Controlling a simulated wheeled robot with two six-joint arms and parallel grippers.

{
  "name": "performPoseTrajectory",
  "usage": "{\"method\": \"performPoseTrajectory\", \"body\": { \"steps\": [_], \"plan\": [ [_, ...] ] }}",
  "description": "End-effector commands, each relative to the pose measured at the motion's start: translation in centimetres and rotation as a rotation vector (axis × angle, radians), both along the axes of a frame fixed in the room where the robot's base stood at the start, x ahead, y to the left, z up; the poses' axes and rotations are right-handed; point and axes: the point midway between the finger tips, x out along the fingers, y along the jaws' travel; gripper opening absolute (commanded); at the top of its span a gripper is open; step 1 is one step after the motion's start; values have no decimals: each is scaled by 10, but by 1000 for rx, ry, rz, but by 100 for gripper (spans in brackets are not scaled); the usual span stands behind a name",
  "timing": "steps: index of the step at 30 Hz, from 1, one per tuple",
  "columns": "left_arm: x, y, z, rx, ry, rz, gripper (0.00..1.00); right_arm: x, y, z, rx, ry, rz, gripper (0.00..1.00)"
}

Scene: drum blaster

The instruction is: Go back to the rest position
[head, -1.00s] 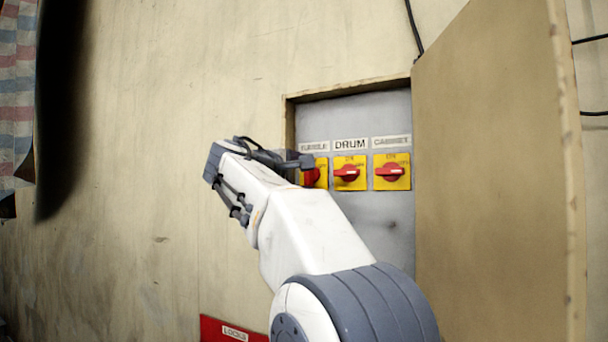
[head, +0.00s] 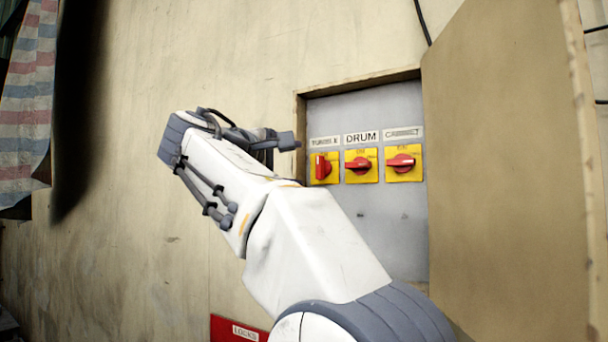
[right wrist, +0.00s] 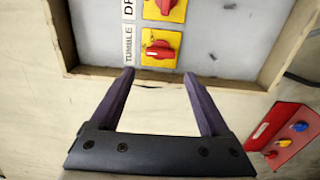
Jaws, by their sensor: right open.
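My right gripper (head: 284,142) is open and empty, in front of the wall just left of the switch recess. In the right wrist view its two fingers (right wrist: 160,78) are spread apart with nothing between them. The tumble switch (head: 324,168) has its red knob upright on a yellow plate; it also shows in the right wrist view (right wrist: 161,49), beyond the fingertips and apart from them. The drum switch (head: 361,165) and cabinet switch (head: 404,163) have their red knobs lying sideways. My left gripper is not in view.
The open cabinet door (head: 500,170) stands to the right of the recess. A red box (head: 236,328) labelled as locks is low on the wall; the right wrist view shows it with coloured items (right wrist: 285,143). A striped cloth (head: 28,105) hangs at far left. Bare wall lies left of the arm.

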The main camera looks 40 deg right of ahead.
Motion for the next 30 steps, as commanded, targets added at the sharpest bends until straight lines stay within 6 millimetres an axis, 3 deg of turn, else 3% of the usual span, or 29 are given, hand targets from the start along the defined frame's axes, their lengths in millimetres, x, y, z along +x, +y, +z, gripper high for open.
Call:
{"method": "performPoseTrajectory", "body": {
  "steps": [5,23,26,29,30],
  "plan": [
    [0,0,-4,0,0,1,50,-5,12,0,0,1,0,80],
    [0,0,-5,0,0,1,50,-2,15,-5,7,9,13,80],
    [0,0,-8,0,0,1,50,11,28,-29,47,41,75,80],
    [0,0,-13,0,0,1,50,31,54,-78,131,105,186,80],
    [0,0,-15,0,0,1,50,38,68,-103,176,137,238,80]
  ]
}}
